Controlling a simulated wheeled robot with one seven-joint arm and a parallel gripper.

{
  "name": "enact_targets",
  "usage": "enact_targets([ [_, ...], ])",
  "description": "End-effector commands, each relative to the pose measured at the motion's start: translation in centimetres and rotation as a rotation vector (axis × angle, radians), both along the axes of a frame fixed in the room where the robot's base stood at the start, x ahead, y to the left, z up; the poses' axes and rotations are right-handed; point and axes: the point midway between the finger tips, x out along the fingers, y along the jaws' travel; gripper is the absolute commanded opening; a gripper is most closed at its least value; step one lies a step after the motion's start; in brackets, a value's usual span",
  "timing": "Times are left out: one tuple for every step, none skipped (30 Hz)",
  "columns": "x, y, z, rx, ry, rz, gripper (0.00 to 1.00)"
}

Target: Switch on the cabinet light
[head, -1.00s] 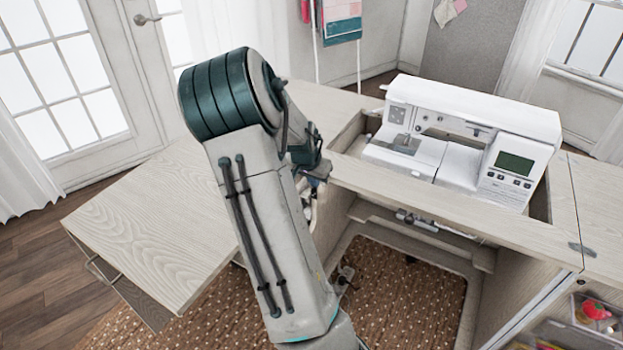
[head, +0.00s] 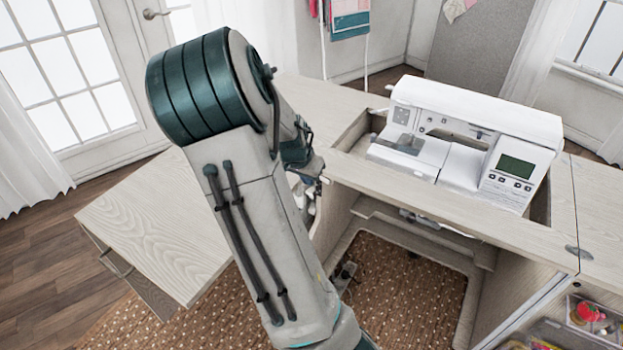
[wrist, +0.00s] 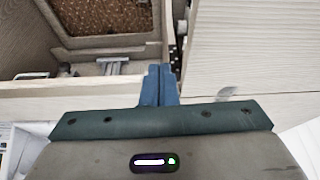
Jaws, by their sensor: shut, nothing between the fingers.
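My gripper (wrist: 160,72) shows in the wrist view with its blue fingertips together and nothing between them. The fingertips appear over the pale wooden edge of the sewing cabinet (head: 505,243), near its knee opening. A small dark object with light spots (wrist: 178,42) lies just beyond the fingertips, to their right; I cannot tell whether it is a switch. No cabinet light or its switch can be made out clearly.
A white sewing machine (head: 470,135) sits in the cabinet top. A metal bracket (head: 425,222) is under the front edge. A wooden leaf (head: 160,225) extends at the left. A patterned rug (head: 395,295) covers the floor, with a dark cord (head: 345,275) near my arm.

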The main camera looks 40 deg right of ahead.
Motion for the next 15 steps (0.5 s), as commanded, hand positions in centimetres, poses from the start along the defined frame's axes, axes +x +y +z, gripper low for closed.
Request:
enact_targets([
  [0.0, 0.5, 1.2, 0.001, -0.002, 0.004, 0.00],
  [0.0, 0.7, 1.6, 0.000, -0.001, 0.005, 0.00],
  [0.0, 0.9, 2.1, 0.001, -0.002, 0.004, 0.00],
  [-0.1, 1.1, 2.5, 0.001, -0.002, 0.005, 0.00],
  [-0.1, 1.2, 2.8, 0.000, -0.001, 0.005, 0.00],
  [-0.2, 1.3, 3.2, 0.001, 0.000, 0.004, 0.00],
  [-0.2, 1.5, 3.4, 0.001, 0.000, 0.004, 0.00],
  [-0.2, 1.5, 3.6, 0.001, 0.000, 0.004, 0.00],
  [-0.3, 1.6, 3.8, 0.001, 0.001, 0.003, 0.00],
  [-0.3, 1.6, 3.9, 0.001, 0.001, 0.003, 0.00],
  [-0.3, 1.6, 4.0, 0.001, 0.001, 0.003, 0.00],
  [-0.3, 1.7, 4.1, 0.001, 0.000, 0.002, 0.00],
  [-0.3, 1.7, 4.1, 0.001, 0.000, 0.002, 0.00],
  [-0.3, 1.7, 4.1, 0.001, 0.001, 0.002, 0.00],
  [-0.3, 1.7, 4.1, 0.001, 0.001, 0.002, 0.00],
])
